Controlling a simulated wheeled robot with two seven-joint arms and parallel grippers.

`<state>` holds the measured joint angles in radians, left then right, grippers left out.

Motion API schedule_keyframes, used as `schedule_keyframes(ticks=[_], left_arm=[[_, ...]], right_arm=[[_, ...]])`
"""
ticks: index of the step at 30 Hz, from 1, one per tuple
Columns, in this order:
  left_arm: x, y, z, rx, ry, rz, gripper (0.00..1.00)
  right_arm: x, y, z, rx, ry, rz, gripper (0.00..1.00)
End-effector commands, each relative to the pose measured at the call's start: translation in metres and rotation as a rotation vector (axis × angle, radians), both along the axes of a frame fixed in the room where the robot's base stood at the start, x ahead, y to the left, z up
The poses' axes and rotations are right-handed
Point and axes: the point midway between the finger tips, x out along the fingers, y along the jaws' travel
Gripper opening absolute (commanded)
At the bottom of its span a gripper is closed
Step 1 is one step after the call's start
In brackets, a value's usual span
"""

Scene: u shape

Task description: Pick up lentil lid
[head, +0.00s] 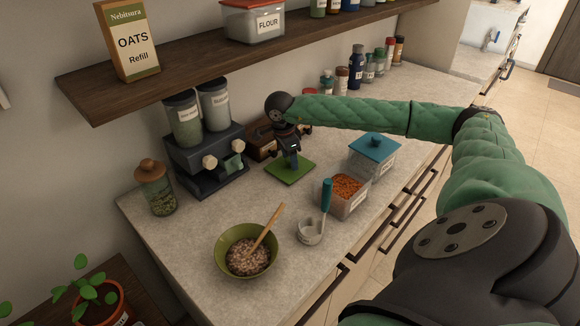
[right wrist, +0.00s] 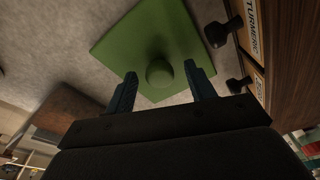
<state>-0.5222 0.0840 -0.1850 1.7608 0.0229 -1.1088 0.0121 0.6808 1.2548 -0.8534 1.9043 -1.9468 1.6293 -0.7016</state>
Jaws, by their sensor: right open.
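The green square lid (head: 289,172) lies flat on the counter; it also fills the upper middle of the right wrist view (right wrist: 130,40), with a round green knob (right wrist: 159,74) on it. I take it as the lentil lid. My right gripper (head: 291,159) points down over it, open, with its two fingers (right wrist: 158,70) on either side of the knob. In the right wrist view I see no clear contact. An uncovered clear container of orange-red lentils (head: 346,190) stands to the right. My left gripper is not in view.
A wooden drawer box (head: 262,148) with dark knobs stands close beside the lid. A teal-lidded container (head: 373,150), a ladle (head: 310,232), a green bowl (head: 232,268) and a double dispenser (head: 205,160) are around. A shelf (head: 190,66) hangs above.

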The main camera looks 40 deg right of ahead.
Motion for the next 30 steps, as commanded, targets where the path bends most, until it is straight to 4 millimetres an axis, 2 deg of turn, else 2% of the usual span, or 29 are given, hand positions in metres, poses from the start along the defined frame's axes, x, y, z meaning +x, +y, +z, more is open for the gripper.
schedule_keyframes(ticks=[3,9,11,23,28,30], left_arm=[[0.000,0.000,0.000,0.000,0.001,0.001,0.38],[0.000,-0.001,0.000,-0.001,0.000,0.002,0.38],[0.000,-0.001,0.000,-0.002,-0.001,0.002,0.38],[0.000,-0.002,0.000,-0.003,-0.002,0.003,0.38],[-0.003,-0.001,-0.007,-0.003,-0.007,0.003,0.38],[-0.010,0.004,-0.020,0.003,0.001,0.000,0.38]], right_arm=[[0.000,0.000,0.001,0.000,0.000,0.000,0.55],[0.000,0.000,0.001,0.000,0.000,0.000,0.15],[0.000,0.000,0.001,0.000,0.000,0.000,0.07],[0.000,-0.002,0.007,0.000,0.000,-0.002,0.07],[0.000,-0.011,0.031,0.000,-0.002,-0.011,0.07],[0.000,-0.016,0.046,-0.001,-0.003,-0.017,0.07]])
